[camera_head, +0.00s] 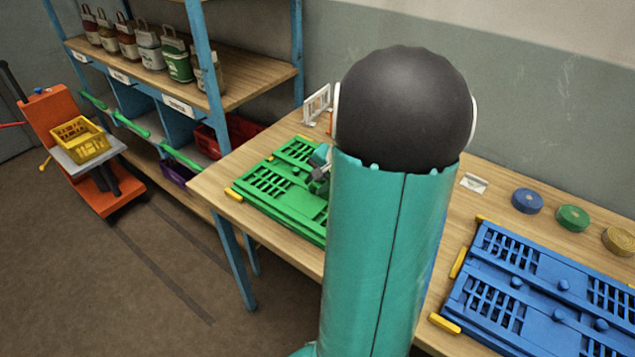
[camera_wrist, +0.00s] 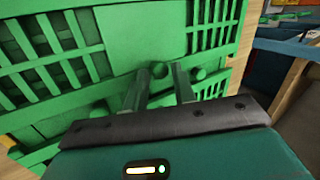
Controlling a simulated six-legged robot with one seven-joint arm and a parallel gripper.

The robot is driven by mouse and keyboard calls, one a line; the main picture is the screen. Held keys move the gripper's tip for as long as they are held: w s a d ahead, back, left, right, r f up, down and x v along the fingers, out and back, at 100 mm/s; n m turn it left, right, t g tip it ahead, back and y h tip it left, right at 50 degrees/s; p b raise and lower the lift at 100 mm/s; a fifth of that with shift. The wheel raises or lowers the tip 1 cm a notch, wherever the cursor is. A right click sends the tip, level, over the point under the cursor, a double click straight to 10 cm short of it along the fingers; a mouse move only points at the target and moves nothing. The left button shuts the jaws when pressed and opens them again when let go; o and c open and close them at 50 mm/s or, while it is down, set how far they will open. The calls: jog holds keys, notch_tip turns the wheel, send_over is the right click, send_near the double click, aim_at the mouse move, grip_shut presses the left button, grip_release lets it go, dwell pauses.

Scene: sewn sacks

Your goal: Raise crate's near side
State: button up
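A green crate (camera_head: 270,204) lies folded flat on the wooden table, with slatted panels and small round knobs on top. Yellow tabs mark its left edge. My arm hides its right part in the head view. In the wrist view the green crate (camera_wrist: 60,95) fills most of the picture. My gripper (camera_wrist: 160,75) is over its panels, its two dark fingers apart. A green knob shows between the fingertips and another just right of them; I cannot tell whether the fingers touch either. In the head view my gripper (camera_head: 318,174) is partly hidden behind my arm.
A blue folded crate (camera_head: 520,283) lies on the right of the table. Blue, green and yellow round discs (camera_head: 573,217) stand behind it. A shelf (camera_head: 165,75) with several sacks and an orange cart (camera_head: 75,150) with a yellow basket (camera_head: 80,138) are at left.

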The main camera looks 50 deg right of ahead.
jog(key=shift+f, duration=0.1)
grip_shut()
